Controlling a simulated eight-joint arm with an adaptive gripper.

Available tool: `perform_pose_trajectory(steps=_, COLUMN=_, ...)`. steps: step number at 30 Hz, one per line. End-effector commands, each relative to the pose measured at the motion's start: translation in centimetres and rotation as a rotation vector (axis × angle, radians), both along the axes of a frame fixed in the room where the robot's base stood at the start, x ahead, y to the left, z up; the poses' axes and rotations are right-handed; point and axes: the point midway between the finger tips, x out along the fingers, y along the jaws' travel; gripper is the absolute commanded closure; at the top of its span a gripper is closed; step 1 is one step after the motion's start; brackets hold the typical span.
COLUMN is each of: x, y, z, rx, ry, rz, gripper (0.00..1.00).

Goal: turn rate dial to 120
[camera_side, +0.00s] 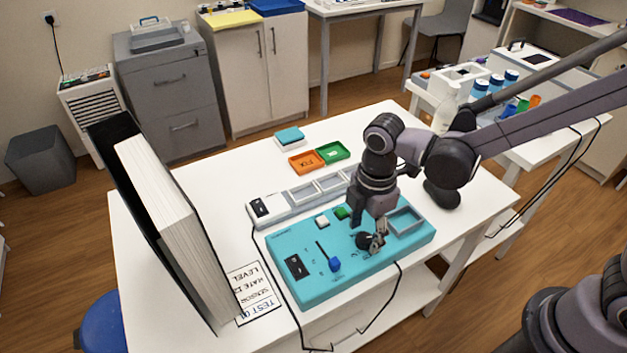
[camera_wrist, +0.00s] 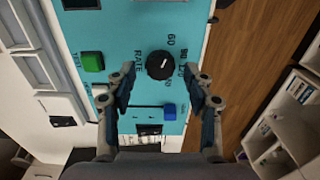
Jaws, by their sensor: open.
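The rate dial (camera_wrist: 160,65) is a round black knob with a white pointer mark on a teal panel (camera_wrist: 140,30). In the wrist view the word RATE is beside it, with numbers such as 60, 90 and 120 around it. The side view shows the dial (camera_side: 363,241) partly hidden by my gripper. My gripper (camera_wrist: 159,85) is open, its two fingers apart on either side, close to the dial; I cannot tell whether they touch it. In the side view my gripper (camera_side: 376,240) is low over the panel.
A blue slider knob (camera_side: 335,264), a green button (camera_side: 341,213) and a white button (camera_side: 322,221) are on the panel. A tall binder (camera_side: 170,220) stands at left. Orange (camera_side: 307,162) and green (camera_side: 333,152) trays lie behind. A black cable runs along the panel's front.

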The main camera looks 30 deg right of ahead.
Motion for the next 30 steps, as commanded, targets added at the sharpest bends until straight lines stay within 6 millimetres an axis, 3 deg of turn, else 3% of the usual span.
perform_pose_trajectory(steps=6, x=-0.03, y=-0.02, z=-1.19, rx=0.000, ry=0.000, rz=0.000, gripper=0.47)
perform_pose_trajectory(steps=15, x=-0.04, y=-0.02, z=-1.30, rx=0.000, ry=0.000, rz=0.000, gripper=0.47)
perform_pose_trajectory(steps=21, x=-0.04, y=-0.02, z=-1.29, rx=0.000, ry=0.000, rz=0.000, gripper=1.00)
perform_pose_trajectory(steps=30, x=-0.04, y=-0.02, z=-1.29, rx=0.000, ry=0.000, rz=-0.020, gripper=1.00)
